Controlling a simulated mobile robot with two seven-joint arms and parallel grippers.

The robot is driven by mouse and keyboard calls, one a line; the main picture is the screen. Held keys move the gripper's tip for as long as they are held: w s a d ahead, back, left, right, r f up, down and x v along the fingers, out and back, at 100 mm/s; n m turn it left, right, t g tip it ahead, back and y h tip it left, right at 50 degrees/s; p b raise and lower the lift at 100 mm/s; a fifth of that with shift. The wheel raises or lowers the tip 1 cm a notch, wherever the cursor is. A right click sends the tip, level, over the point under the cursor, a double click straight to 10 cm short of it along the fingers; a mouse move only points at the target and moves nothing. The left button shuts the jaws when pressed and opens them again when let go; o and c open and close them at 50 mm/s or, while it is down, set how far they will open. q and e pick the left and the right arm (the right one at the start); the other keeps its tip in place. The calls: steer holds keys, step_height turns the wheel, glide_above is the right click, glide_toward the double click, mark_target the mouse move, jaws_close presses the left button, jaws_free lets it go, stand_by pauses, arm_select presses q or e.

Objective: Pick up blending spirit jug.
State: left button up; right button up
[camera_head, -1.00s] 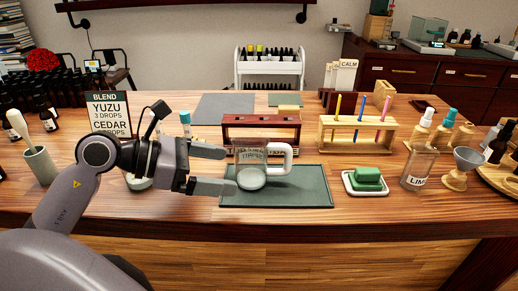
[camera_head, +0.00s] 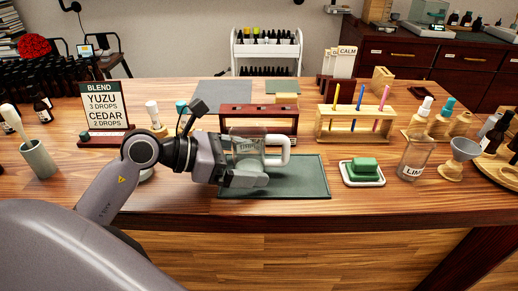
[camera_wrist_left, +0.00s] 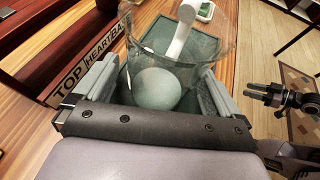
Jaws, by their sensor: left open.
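The blending spirit jug (camera_head: 249,146) is a clear glass jug with a label and a white handle on its right. It stands upright on the dark green mat (camera_head: 305,185). My left gripper (camera_head: 247,162) is open and low at the jug, with the near finger in front of it and the far finger mostly hidden behind it. In the left wrist view the jug (camera_wrist_left: 205,45) is between the two spread fingers, with its pale round base and white handle showing. I cannot tell whether the fingers touch the glass.
A dark red rack (camera_head: 259,113) stands just behind the jug. The BLEND sign (camera_head: 103,110) is at left.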

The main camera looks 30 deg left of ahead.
arm_select(q)
steer(key=shift+w+d+f, duration=0.2)
steer(key=shift+w+d, duration=0.1)
steer(key=c, duration=1.1)
steer(key=shift+r, duration=0.15)
